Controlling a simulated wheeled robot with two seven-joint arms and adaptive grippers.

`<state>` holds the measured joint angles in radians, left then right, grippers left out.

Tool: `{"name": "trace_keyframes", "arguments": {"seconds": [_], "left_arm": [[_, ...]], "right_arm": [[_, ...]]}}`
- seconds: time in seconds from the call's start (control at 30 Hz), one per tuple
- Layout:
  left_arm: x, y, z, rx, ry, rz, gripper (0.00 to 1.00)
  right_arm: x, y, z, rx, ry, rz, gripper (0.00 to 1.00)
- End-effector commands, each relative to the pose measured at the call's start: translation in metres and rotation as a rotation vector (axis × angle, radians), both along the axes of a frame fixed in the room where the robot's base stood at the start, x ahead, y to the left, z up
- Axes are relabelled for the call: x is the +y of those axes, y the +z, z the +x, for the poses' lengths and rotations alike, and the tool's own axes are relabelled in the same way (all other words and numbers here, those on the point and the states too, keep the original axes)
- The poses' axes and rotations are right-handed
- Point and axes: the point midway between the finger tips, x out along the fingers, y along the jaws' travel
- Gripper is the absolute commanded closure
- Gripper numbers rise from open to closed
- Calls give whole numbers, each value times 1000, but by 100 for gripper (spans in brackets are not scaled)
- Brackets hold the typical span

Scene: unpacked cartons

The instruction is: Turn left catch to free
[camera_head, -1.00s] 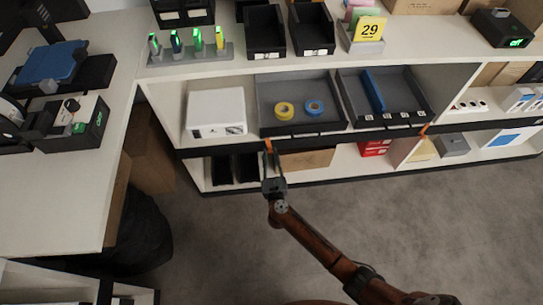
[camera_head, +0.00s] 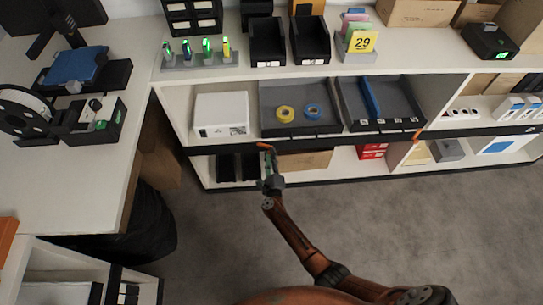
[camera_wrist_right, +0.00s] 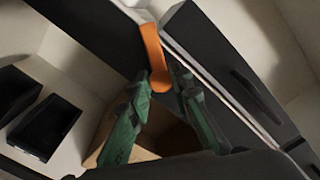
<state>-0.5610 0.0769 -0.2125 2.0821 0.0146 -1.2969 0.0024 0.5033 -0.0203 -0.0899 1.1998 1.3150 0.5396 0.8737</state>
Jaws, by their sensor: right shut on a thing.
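The left catch is a small orange lever (camera_head: 263,145) on the dark rail below the grey trays; it now lies nearly level. In the right wrist view the orange catch (camera_wrist_right: 153,52) runs down to a rounded end between my green fingertips. My right gripper (camera_head: 270,160) reaches up from below to the catch; in the wrist view my right gripper (camera_wrist_right: 161,82) is shut on the catch's lower end. The right catch (camera_head: 417,135) is another orange lever further along the rail, standing at a slant. My left gripper is out of view.
The dark rail (camera_head: 345,140) runs along the shelf front. Above it stand a white box (camera_head: 221,113) and a tray (camera_head: 300,126) with yellow and blue tape rolls. Below are dark bins and a cardboard box (camera_head: 305,160). The grey floor (camera_head: 430,220) in front is clear.

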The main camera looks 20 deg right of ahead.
Motion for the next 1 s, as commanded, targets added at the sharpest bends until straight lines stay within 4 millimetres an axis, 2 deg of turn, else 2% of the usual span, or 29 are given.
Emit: {"name": "trace_keyframes", "arguments": {"seconds": [0.2, 0.5, 1.0], "left_arm": [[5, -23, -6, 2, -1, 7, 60], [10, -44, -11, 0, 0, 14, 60], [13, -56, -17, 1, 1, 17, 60]], "right_arm": [[3, 0, 0, 58, 4, -190, 100], [3, -2, 0, 122, 5, -411, 100], [2, -3, 0, 167, 5, -568, 100]]}}
